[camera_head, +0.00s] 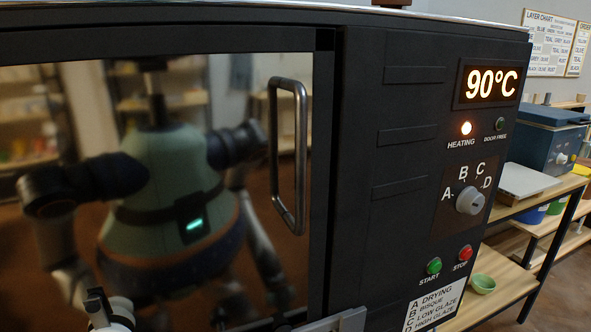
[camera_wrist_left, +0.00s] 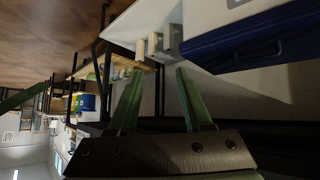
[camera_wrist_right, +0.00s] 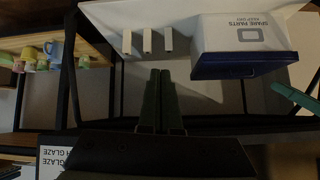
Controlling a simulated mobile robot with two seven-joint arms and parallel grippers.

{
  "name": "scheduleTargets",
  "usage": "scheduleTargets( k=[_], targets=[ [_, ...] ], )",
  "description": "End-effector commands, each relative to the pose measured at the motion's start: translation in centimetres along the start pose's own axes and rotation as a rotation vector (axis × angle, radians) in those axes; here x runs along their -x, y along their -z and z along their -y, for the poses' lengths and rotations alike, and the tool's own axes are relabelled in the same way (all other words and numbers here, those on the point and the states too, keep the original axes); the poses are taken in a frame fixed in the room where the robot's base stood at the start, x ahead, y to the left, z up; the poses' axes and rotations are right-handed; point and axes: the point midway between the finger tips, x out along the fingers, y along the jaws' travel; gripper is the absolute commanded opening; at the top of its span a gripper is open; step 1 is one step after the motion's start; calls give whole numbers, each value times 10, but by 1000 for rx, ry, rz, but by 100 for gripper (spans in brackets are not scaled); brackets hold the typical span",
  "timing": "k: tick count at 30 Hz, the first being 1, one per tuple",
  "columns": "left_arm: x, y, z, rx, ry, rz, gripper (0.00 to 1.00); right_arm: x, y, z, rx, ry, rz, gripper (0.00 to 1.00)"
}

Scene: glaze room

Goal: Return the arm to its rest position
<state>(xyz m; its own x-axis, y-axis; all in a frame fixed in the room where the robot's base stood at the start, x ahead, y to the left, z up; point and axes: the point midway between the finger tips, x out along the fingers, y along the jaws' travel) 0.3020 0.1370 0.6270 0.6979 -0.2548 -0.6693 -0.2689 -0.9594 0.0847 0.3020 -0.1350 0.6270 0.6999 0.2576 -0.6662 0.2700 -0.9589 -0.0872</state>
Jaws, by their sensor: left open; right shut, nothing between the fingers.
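My left gripper (camera_wrist_left: 157,74) shows in the left wrist view with its two green fingers apart and nothing between them. My right gripper (camera_wrist_right: 158,74) shows in the right wrist view with its dark fingers together and empty. Neither gripper touches an object in its wrist view. In the head view a dark kiln (camera_head: 360,130) fills the front. Its door handle (camera_head: 300,155) is free, and its dark glass mirrors my body. I cannot tell clearly where either gripper stands in the head view.
The kiln display (camera_head: 490,84) reads 90°C and the heating lamp (camera_head: 466,128) is lit. A shelf unit (camera_head: 520,260) with a green bowl (camera_head: 482,284) stands to the right. A spare parts box (camera_wrist_right: 243,35) and several pale blocks (camera_wrist_right: 147,41) show in the right wrist view.

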Motion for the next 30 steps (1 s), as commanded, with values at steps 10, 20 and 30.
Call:
scheduleTargets(
  k=[10, 20, 30],
  targets=[
    [59, 59, 7, 9, 37, -16, 50, 61, 47, -9, -14, -44, 6, 0],
    [91, 63, 19, 21, 75, 4, 50, 91, 64, -18, -22, -74, 5, 0],
    [90, 62, 18, 24, 75, 1, 50, 90, 63, -18, -22, -75, 4, 0]
  ],
)
